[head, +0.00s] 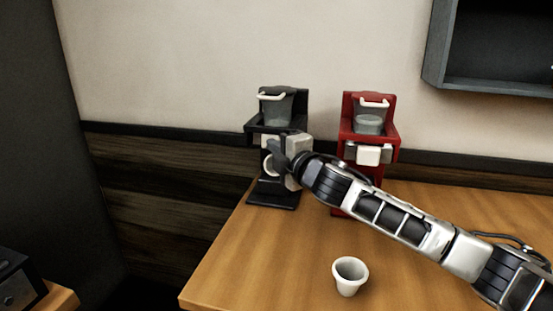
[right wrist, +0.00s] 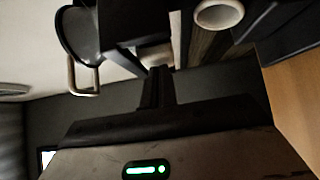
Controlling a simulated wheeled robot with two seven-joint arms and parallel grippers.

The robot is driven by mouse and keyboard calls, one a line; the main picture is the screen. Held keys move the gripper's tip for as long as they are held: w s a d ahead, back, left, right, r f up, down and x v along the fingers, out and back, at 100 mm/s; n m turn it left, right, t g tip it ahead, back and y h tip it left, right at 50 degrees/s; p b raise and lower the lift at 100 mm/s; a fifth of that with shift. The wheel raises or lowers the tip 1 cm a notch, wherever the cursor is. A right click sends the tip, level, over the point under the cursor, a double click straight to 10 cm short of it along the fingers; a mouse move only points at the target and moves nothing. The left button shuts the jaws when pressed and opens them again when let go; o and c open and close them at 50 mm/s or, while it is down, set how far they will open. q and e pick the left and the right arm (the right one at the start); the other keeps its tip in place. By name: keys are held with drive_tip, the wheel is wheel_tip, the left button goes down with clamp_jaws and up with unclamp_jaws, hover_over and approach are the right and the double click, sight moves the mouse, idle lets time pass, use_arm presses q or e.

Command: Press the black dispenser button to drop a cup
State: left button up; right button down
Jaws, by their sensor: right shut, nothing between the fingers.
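The black machine (head: 271,199) stands at the back left of the table, with a grey container (head: 277,106) with a pale handle on top. A pale block (head: 266,141) shows on its front, partly hidden by my right gripper. My right gripper (head: 279,153) is shut and empty, in front of the machine. In the right wrist view its closed fingers (right wrist: 158,86) point at the pale block (right wrist: 156,56); I cannot tell if they touch. A white cup (head: 267,164) shows beside the gripper at the machine, also in the right wrist view (right wrist: 219,14). My left gripper is out of view.
A red machine (head: 387,135) stands just right of the black one, behind my right arm. A loose white cup (head: 349,278) stands upright on the front of the wooden table (head: 235,270). A dark shelf (head: 490,85) hangs on the wall at upper right. A dark box (head: 14,280) sits at lower left.

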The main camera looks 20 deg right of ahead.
use_arm(q)
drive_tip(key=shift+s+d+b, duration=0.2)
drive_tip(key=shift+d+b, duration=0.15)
drive_tip(key=shift+b, duration=0.15)
use_arm(e)
drive_tip(key=s+a, duration=0.1)
drive_tip(key=s, duration=1.2)
drive_tip(key=shift+a, duration=0.2)
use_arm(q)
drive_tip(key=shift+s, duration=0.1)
